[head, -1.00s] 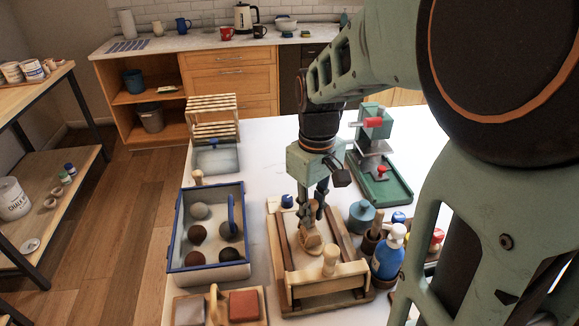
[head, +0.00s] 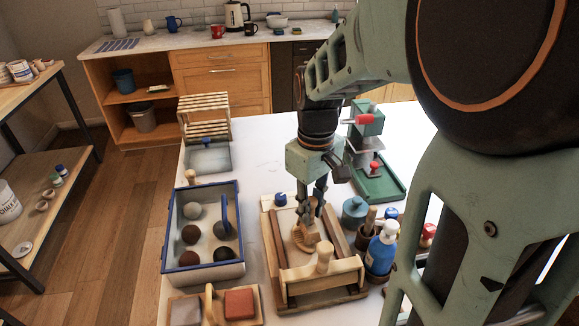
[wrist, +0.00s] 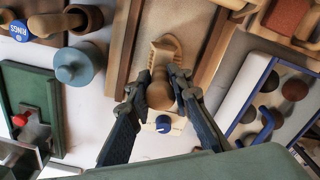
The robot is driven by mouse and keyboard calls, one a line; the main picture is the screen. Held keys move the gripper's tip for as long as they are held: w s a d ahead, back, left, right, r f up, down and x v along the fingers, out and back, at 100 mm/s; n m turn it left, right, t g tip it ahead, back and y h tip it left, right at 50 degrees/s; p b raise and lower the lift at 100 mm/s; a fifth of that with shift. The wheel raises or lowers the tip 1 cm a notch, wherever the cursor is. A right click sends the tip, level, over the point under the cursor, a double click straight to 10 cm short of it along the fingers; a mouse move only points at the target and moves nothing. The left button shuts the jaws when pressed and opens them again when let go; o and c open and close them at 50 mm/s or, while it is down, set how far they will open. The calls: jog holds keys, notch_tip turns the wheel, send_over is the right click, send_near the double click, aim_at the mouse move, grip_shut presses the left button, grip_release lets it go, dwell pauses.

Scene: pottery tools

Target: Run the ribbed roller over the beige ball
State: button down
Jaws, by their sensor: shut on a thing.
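My gripper (head: 314,214) is shut on the brown handle (wrist: 159,95) of a light wooden tool, which I take to be the ribbed roller (head: 303,238). Its light, curved head also shows in the wrist view (wrist: 165,50). The tool is over the bare middle of a wooden-railed board (head: 291,304); I cannot tell if it touches the surface. A palest, grey-beige ball (head: 192,210) sits in the blue-rimmed tray (head: 204,274) left of the board. I cannot tell if this is the beige ball, or if another ball is hidden under the tool.
The tray also holds darker balls. A wooden frame with an upright peg (head: 323,255) crosses the board's near end. A blue-grey jar (head: 355,212) and a blue bottle (head: 381,250) stand close on the right. A green press (head: 378,185) stands behind. A red block (head: 239,302) is in front left.

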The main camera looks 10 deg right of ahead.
jog(key=shift+d, duration=0.15)
jog(key=shift+w+d, duration=0.15)
jog(key=shift+d, duration=0.2)
jog(key=shift+a, duration=0.75)
jog(key=shift+a+f, duration=0.1)
jog(key=shift+a, duration=0.35)
dwell(0.4)
